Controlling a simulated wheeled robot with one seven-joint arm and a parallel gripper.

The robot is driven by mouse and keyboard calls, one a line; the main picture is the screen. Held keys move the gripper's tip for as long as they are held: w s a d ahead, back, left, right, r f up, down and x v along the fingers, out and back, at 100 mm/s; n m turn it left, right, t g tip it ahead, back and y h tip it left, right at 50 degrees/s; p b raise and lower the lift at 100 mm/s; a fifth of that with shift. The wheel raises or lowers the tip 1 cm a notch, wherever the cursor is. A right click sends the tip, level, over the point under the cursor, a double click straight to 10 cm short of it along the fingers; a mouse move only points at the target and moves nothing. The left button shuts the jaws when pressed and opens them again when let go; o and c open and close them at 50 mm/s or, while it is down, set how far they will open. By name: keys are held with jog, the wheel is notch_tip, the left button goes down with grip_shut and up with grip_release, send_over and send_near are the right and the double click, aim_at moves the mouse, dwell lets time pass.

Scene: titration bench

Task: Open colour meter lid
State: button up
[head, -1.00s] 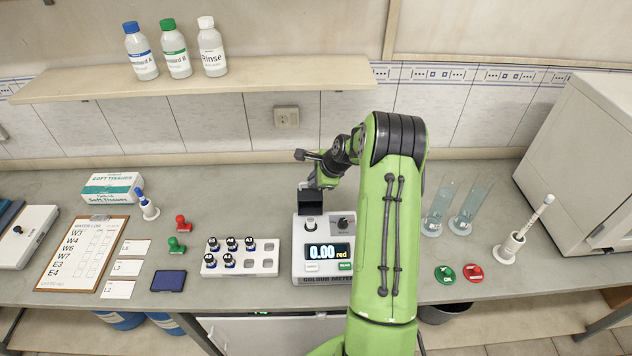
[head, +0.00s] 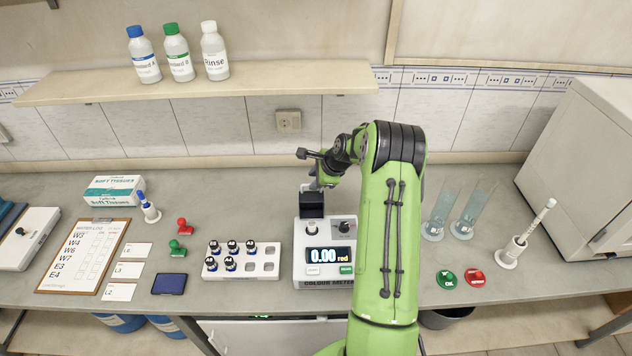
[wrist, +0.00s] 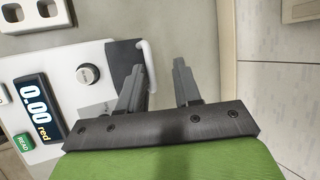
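The colour meter (head: 325,268) is a white box on the bench; its display reads 0.00 red. Its dark lid (head: 311,206) is at the back left, behind a round knob (head: 312,228). In the wrist view the lid (wrist: 122,58) is a dark grey panel with a white bar handle (wrist: 151,66) along its far edge. My gripper (wrist: 158,75) is open, its two fingers apart, with the handle between them in the picture. I cannot tell whether a finger touches it.
A vial rack (head: 240,262) stands left of the meter. Glass cylinders (head: 434,215) and green and red discs (head: 446,278) are to the right. A shelf (head: 200,84) with three bottles hangs above. The bench behind the meter is clear.

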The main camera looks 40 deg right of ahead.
jog(key=shift+o, duration=0.8)
jog(key=shift+w+d, duration=0.15)
jog(key=shift+w, duration=0.05)
jog(key=shift+s+f, duration=0.1)
jog(key=v, duration=1.5)
jog(key=shift+s+r+b, duration=0.3)
jog(key=shift+s, duration=0.05)
